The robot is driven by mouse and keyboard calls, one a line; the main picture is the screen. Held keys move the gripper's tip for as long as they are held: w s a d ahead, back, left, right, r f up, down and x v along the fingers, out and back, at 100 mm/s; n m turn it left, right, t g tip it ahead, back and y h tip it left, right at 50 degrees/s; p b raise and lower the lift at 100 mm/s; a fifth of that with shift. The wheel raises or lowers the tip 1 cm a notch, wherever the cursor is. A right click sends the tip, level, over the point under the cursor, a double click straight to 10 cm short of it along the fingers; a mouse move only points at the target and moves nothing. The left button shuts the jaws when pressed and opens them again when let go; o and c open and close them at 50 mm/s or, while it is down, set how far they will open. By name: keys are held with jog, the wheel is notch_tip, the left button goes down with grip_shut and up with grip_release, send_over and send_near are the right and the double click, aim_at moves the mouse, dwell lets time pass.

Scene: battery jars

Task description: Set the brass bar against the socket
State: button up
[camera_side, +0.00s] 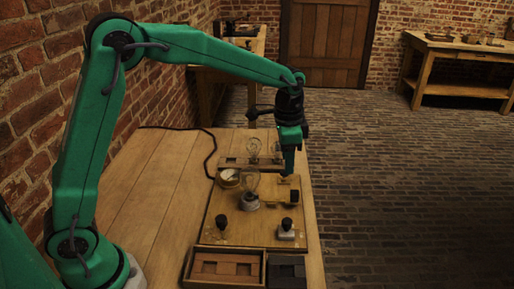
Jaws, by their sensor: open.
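My gripper (288,175) points down over the right side of the wooden board (208,238). It is open, and its tips are close to a small pale brass-coloured piece (287,181); I cannot tell whether they touch it. A thin brass-coloured strip (278,206) runs to the right from the bulb's base, ending below a black knob (294,195). I cannot tell which of these is the brass bar. A clear bulb (251,184) stands upright in a pale round socket (249,203) in the middle of the board.
A round brass-rimmed dial (228,178) sits left of the bulb. Black-knobbed terminals (222,224) and (287,227) stand at the board's front. A smaller bulb (254,147) is behind. A wooden tray (186,268) and a dark box (287,272) are in front.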

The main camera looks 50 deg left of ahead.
aim_at(295, 192)
jog(key=shift+m+g, duration=0.3)
jog(key=shift+m, duration=0.2)
jog(key=shift+w+d+f, duration=0.25)
jog(key=shift+w+f, duration=0.15)
jog(key=shift+f, duration=0.2)
jog(key=shift+w+d+f, duration=0.25)
jog(key=shift+w+f, duration=0.15)
jog(key=shift+f, duration=0.25)
jog(key=shift+w+d+f, duration=0.25)
jog(key=shift+w+f, duration=0.15)
jog(key=shift+f, duration=0.2)
jog(key=shift+f, duration=3.9)
grip_shut()
